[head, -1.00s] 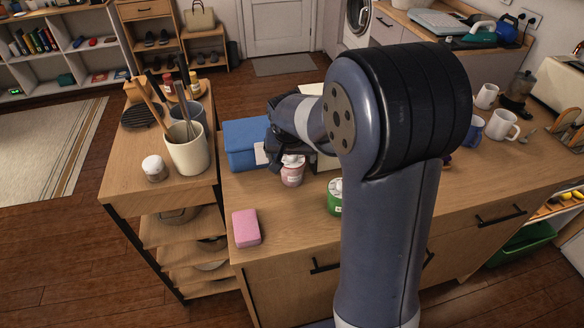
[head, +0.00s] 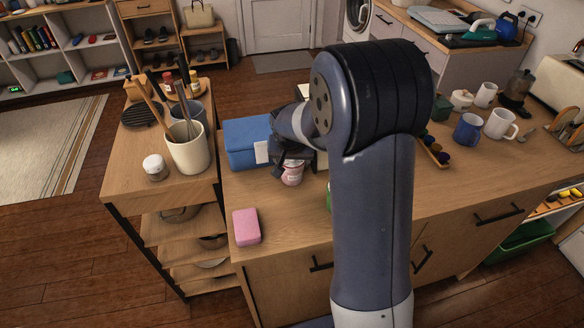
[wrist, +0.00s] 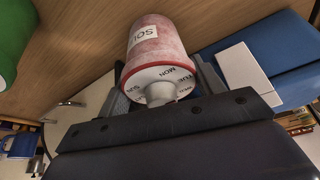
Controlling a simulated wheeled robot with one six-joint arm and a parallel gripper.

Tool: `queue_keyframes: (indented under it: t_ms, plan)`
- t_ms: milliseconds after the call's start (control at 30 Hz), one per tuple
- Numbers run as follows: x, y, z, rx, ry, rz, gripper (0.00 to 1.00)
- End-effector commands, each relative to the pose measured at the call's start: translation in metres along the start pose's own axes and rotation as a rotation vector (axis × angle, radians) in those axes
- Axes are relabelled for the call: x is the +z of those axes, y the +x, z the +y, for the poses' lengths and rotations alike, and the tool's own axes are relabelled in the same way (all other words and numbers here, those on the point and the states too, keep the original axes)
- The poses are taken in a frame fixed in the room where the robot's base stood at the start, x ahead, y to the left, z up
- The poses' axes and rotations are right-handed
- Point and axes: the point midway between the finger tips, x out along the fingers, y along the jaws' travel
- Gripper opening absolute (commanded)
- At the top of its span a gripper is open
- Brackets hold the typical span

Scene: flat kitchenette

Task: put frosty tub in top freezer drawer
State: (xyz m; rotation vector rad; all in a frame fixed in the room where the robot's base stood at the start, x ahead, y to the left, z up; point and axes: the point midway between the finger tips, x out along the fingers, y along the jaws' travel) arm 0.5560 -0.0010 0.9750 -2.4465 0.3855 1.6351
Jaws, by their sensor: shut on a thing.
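The frosty tub (head: 292,176) is a small pinkish, frosted pot standing near the blue box on the counter. In the wrist view the tub (wrist: 158,42) shows a white label, a red-edged lid with day names and a grey knob. My gripper (head: 288,160) is shut on it, with a finger on either side of the tub in the wrist view. My arm hides part of the counter behind it. No freezer drawer can be made out in either view.
A blue box (head: 246,140) stands close to the left of my gripper. A pink block (head: 246,227) lies at the counter's front left. A green container (wrist: 14,38) is near the tub, mostly hidden by my arm in the head view. Mugs (head: 500,124) stand to the right.

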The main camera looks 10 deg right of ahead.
Motion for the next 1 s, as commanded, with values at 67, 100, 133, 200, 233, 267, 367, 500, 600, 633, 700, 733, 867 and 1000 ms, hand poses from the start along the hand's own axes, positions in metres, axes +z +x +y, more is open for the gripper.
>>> queue_keyframes:
  t_ms: [67, 100, 133, 200, 233, 267, 367, 500, 600, 633, 700, 733, 867, 1000]
  plan:
    - [0.000, 0.000, 0.000, 0.000, 0.000, 0.000, 0.53]
    - [0.000, 0.000, 0.000, 0.000, 0.000, 0.000, 0.49]
    - [0.000, 0.000, 0.000, 0.000, 0.000, 0.000, 0.47]
    - [0.000, 0.000, 0.000, 0.000, 0.000, 0.000, 0.41]
    - [0.000, 0.000, 0.000, 0.000, 0.000, 0.000, 0.39]
    - [0.000, 0.000, 0.000, 0.000, 0.000, 0.000, 0.36]
    - [-0.001, -0.001, 0.000, -0.001, 0.000, 0.002, 0.28]
    - [-0.001, -0.001, 0.000, -0.001, 0.000, 0.002, 0.27]
    - [-0.003, -0.004, 0.000, -0.001, 0.001, 0.003, 0.27]
    - [-0.004, -0.007, 0.000, -0.001, 0.001, 0.004, 0.27]
    - [-0.008, -0.016, 0.000, -0.002, 0.001, 0.005, 0.27]
    - [-0.010, -0.021, -0.001, -0.002, 0.001, 0.008, 0.27]
    - [-0.021, -0.046, -0.001, -0.003, 0.001, 0.007, 0.27]
    - [-0.031, -0.071, 0.000, -0.002, 0.001, 0.007, 0.27]
